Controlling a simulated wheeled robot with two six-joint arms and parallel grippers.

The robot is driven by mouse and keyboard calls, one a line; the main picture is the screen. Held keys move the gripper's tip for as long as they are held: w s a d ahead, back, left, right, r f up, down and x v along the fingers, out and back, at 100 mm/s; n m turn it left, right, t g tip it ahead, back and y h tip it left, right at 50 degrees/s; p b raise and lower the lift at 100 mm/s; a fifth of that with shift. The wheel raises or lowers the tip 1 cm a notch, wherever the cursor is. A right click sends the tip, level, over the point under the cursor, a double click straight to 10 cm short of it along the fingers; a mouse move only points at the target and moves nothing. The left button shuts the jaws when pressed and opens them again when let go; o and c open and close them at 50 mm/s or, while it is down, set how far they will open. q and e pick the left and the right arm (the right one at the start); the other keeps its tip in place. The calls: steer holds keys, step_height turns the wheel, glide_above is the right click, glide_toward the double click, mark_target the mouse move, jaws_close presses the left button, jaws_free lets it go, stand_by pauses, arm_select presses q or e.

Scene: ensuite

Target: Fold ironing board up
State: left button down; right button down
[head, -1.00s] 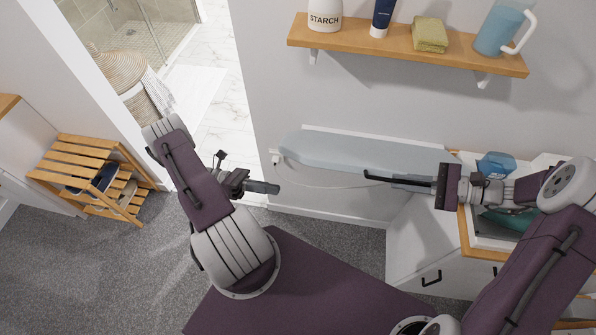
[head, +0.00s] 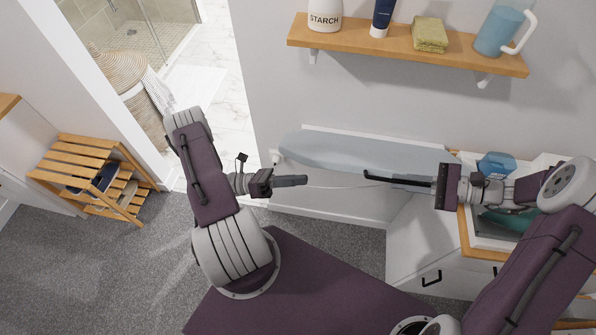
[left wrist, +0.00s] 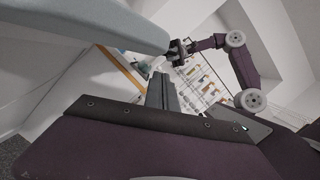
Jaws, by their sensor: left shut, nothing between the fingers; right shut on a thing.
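The ironing board (head: 345,152) is a long pale blue-grey panel against the wall below the shelf, its rounded end at the left. It also fills the upper left of the left wrist view (left wrist: 75,30). My right gripper (head: 385,179) is shut on the ironing board near its front edge, towards its right end; the exact contact is hard to see. My left gripper (head: 300,181) is shut and empty, just below the board's left part in the head view. Its closed fingers also show in the left wrist view (left wrist: 162,92).
A wooden shelf (head: 400,42) with several items hangs above the board. A white cabinet with a wooden top (head: 430,250), basin and blue bottle (head: 497,164) stands at right. A slatted wooden rack (head: 75,158) is at left. Grey carpet (head: 90,265) is open at lower left.

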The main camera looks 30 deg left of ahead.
mark_target(309, 164)
arm_select(q)
steer(key=shift+w+a+r, duration=0.25)
steer(key=shift+w+r, duration=0.4)
steer(key=shift+r, duration=0.3)
arm_select(e)
steer(key=shift+w, duration=0.1)
arm_select(q)
steer(key=shift+w+a+r+n, duration=0.1)
steer(key=shift+w+r+n, duration=0.1)
steer(key=shift+r, duration=0.25)
steer(key=shift+w+a+r+n, duration=0.1)
steer(key=shift+w+r, duration=0.05)
steer(key=shift+r, duration=0.25)
arm_select(e)
steer(key=shift+a, duration=0.1)
arm_select(q)
steer(key=shift+w+r, duration=0.1)
arm_select(e)
steer(key=shift+s, duration=0.2)
arm_select(q)
steer(key=shift+a, duration=0.1)
arm_select(e)
steer(key=shift+s+f, duration=0.1)
steer(key=shift+f, duration=0.05)
steer(key=c, duration=1.8)
jaws_free()
steer(key=shift+o, duration=0.2)
